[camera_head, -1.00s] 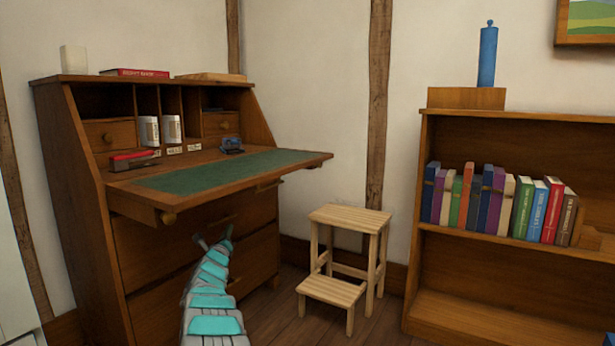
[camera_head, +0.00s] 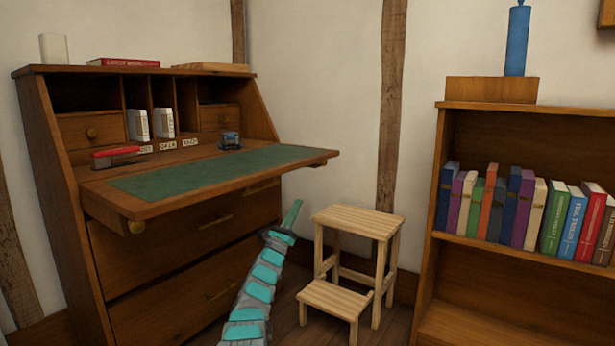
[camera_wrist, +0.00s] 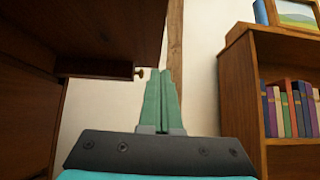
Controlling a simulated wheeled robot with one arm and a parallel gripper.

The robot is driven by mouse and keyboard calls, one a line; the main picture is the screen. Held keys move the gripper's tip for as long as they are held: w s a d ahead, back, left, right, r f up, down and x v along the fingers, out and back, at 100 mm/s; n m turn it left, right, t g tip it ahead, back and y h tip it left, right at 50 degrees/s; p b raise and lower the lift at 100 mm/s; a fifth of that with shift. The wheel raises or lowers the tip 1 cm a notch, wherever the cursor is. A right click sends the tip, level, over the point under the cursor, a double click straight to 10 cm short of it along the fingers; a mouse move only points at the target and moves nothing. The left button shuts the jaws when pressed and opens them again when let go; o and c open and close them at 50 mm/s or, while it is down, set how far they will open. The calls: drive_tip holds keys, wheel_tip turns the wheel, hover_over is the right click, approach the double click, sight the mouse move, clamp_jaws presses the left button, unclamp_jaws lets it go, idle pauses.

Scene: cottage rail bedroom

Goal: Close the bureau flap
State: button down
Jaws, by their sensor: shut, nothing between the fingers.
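The bureau (camera_head: 180,250) stands at the left in the head view. Its flap (camera_head: 215,172) is folded down and level, with a green writing surface. My gripper (camera_head: 291,212) is shut and empty, pointing up, below and in front of the flap near its right end in the picture. In the wrist view the shut fingers of my gripper (camera_wrist: 161,85) show in the middle. The dark underside of the flap (camera_wrist: 105,35) is at upper left there, with a small brass knob (camera_wrist: 140,73) beside the fingers. I see no clear contact with the flap.
A red item (camera_head: 117,152) and a small dark blue item (camera_head: 230,140) lie at the back of the flap. A wooden step stool (camera_head: 358,222) stands close right of my arm. A bookcase (camera_head: 480,118) is further right.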

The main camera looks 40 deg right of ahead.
drive_tip(key=w+d+r, duration=0.1)
drive_tip(key=d+r, duration=0.4)
drive_tip(key=r, duration=0.4)
drive_tip(key=shift+w+r, duration=0.3)
drive_tip(key=shift+w, duration=0.1)
drive_tip(key=shift+d, duration=0.15)
idle(0.3)
